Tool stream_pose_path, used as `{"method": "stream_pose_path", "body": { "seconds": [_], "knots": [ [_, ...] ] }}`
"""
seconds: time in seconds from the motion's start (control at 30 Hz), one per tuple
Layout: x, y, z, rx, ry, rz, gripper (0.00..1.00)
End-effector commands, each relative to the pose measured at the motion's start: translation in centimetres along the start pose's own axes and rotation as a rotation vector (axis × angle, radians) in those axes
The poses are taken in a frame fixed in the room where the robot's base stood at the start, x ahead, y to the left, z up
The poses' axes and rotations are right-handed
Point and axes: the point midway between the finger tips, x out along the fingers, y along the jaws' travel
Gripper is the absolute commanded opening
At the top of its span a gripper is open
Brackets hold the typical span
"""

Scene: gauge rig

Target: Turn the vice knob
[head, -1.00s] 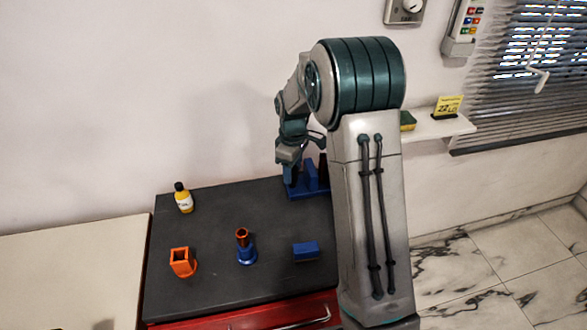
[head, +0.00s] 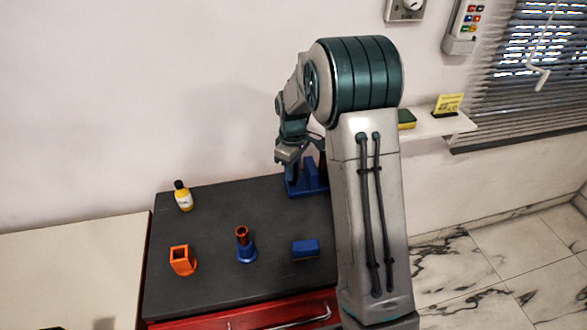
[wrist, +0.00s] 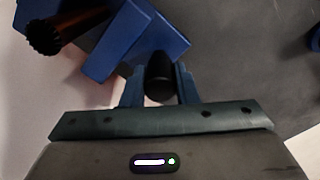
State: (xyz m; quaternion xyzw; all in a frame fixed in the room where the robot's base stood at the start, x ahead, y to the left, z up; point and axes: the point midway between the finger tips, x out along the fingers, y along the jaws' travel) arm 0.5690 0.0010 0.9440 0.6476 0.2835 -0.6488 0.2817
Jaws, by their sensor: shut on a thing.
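The blue vice (head: 307,190) stands at the back right of the dark bench top, partly hidden by my arm in the head view. In the wrist view the vice's blue blocks (wrist: 130,40) fill the upper left. The black vice knob (wrist: 160,78) sticks out from the vice towards me. My gripper (wrist: 160,90) has its two blue fingers on either side of the knob and is shut on it. A copper-brown ridged cylinder (wrist: 55,33) lies by the blue blocks at the upper left.
On the dark bench top (head: 215,285) stand a yellow bottle (head: 183,197), an orange square socket (head: 182,261), a blue stand with a copper top (head: 245,248) and a blue block (head: 306,249). A wall shelf (head: 440,125) is at the right.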

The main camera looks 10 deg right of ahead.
Motion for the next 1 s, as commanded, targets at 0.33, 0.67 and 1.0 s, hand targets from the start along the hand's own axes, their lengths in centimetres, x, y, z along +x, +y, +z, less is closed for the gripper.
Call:
{"method": "stream_pose_path", "body": {
  "seconds": [0.33,0.67,1.0],
  "knots": [
    [0.04,0.01,-0.06,0.271,0.003,0.001,0.04],
    [-0.01,-0.02,-0.06,0.586,0.003,0.001,0.04],
    [-0.09,-0.04,-0.11,0.886,0.006,0.001,0.04]
  ]
}}
